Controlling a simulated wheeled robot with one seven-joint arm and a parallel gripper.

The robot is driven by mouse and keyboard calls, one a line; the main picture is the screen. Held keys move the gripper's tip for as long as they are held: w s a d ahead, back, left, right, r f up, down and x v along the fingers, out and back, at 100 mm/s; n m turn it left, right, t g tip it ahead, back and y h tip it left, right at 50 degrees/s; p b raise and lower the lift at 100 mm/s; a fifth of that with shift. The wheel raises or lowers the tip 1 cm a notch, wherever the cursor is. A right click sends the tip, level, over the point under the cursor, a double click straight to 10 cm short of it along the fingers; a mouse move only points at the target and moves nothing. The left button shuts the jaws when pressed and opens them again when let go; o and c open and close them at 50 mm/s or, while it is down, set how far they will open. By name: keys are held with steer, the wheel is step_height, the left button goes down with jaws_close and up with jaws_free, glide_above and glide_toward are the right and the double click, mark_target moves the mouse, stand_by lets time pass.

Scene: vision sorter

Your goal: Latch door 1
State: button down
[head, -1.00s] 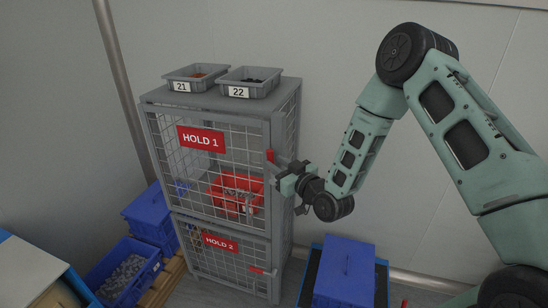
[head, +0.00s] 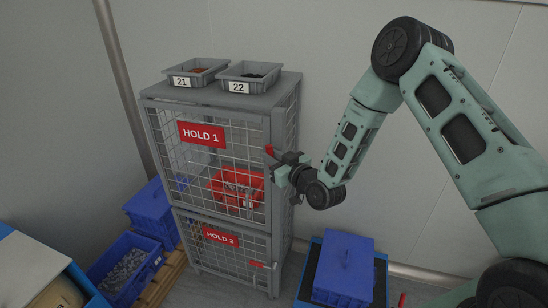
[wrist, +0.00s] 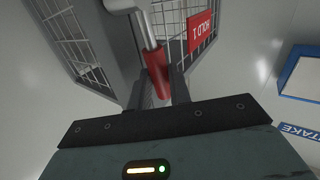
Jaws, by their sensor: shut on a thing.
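Door 1 (head: 222,165) is the upper mesh door of the grey cabinet, with a red HOLD 1 sign (head: 203,134). From the head it looks about flush with the front; I cannot tell if a small gap remains. Its red latch handle (head: 270,150) is at the door's right edge, and its upper part shows tilted above my gripper. My gripper (head: 279,173) is shut on this handle. In the wrist view the red grip of the handle (wrist: 156,68) runs between my two fingers (wrist: 157,92), with a grey metal shank beyond it.
A red bin (head: 238,187) of parts sits behind door 1. Door 2 (head: 225,258) below has a red handle (head: 258,264). Grey trays 21 (head: 181,82) and 22 (head: 238,87) stand on top. A blue crate (head: 343,268) stands right of the cabinet.

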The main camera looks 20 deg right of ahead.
steer(key=shift+w+a+r+n+g+h, duration=0.15)
steer(key=shift+w+a+n+g+h, duration=0.25)
steer(key=shift+a+n+g, duration=0.55)
steer(key=shift+w+a+f+n+g+h+p, duration=0.75)
steer(key=shift+f+g+h, duration=0.4)
steer(key=shift+g+h, duration=0.3)
steer(key=shift+w+a+f+n+g+h+p, duration=0.65)
steer(key=shift+a+f+g+h, duration=0.2)
steer(key=shift+f+g+h, duration=0.5)
steer(key=shift+w+a+f+n+g+h+p, duration=0.75)
steer(key=shift+f+g+h, duration=0.25)
steer(key=shift+g+h, duration=0.55)
steer(key=shift+s, duration=0.15)
steer(key=c, duration=1.6)
jaws_free()
steer(key=shift+o, duration=0.2)
steer(key=b+v, duration=0.4)
steer(key=v, duration=1.3)
steer(key=shift+r+b, duration=0.3)
